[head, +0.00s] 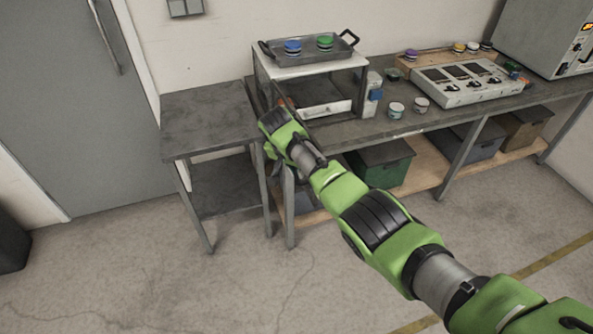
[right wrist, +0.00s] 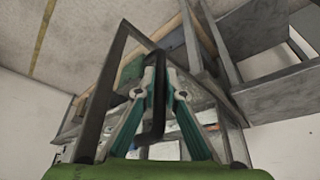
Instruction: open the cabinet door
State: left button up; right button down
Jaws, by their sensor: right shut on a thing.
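The cabinet (head: 308,71) is a grey-white box with a dark frame, standing on the workbench beside the wall. Its inside shows through the front. My right arm reaches in from the lower right, and its wrist ends at the cabinet's lower left front. The fingertips are hidden there in the head view. In the right wrist view my right gripper (right wrist: 158,75) is shut on a black bar handle (right wrist: 154,136), which runs between the two teal-sided fingers. A grey frame (right wrist: 106,82) stands close around the handle. I cannot tell how far the door stands open. My left gripper is out of view.
A tray (head: 339,53) with a blue and a green piece sits on the cabinet. A low grey side table (head: 205,110) stands left of the bench. A control box (head: 465,85) and small jars stand to the right. The floor in front is clear.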

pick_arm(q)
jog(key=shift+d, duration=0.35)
pick_arm(e)
jog(key=shift+w+r, duration=0.15)
jog(key=c, duration=2.4)
grip_release()
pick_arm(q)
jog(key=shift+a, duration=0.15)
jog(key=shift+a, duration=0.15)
pick_arm(e)
jog(key=v, duration=1.2)
jog(key=shift+a, duration=0.15)
